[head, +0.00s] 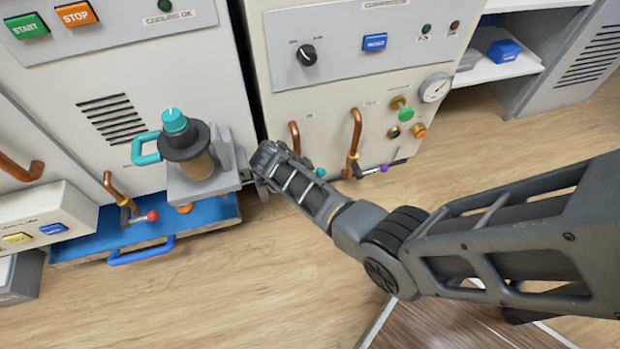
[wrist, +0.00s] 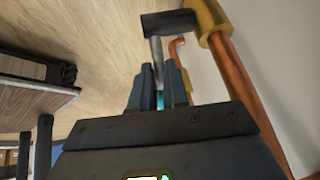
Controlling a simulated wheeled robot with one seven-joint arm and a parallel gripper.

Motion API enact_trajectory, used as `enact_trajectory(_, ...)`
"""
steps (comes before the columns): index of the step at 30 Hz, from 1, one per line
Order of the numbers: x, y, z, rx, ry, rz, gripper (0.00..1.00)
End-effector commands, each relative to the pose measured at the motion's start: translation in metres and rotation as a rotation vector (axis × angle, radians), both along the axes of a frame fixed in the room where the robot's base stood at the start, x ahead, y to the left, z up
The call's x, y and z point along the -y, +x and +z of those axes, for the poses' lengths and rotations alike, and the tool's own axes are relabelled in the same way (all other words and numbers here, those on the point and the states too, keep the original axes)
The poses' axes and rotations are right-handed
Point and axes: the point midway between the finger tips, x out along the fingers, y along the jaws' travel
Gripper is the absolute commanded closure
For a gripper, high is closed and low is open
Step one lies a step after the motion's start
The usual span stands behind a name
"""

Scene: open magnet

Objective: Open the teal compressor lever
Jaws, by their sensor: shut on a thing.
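The teal compressor lever shows its teal tip (head: 320,172) low on the compressor cabinet, just right of my wrist. In the wrist view my gripper (wrist: 160,88) is shut on the lever, with teal (wrist: 160,101) showing between the two fingers. The lever's grey rod runs up from the fingers to a dark bar beside a brass fitting (wrist: 207,18) on a copper pipe (wrist: 236,75). In the head view my arm hides the fingers and most of the lever.
A second copper pipe (head: 356,130) with a purple-tipped lever (head: 383,168) is close on the right. A pump (head: 190,150) with a teal handle stands left, above a blue tray (head: 75,247). A red-tipped lever (head: 152,216) is below it. The wooden floor in front is clear.

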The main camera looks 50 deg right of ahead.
Motion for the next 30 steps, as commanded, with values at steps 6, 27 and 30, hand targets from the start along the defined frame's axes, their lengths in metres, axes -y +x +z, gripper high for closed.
enact_trajectory(6, -0.0002, -0.0004, -0.001, -0.003, -0.003, 0.001, 1.0)
enact_trajectory(27, -0.0002, 0.0001, 0.0009, -0.001, -0.002, 0.001, 0.6)
enact_trajectory(30, -0.0001, 0.0003, 0.0083, 0.0, -0.002, 0.0, 0.6)
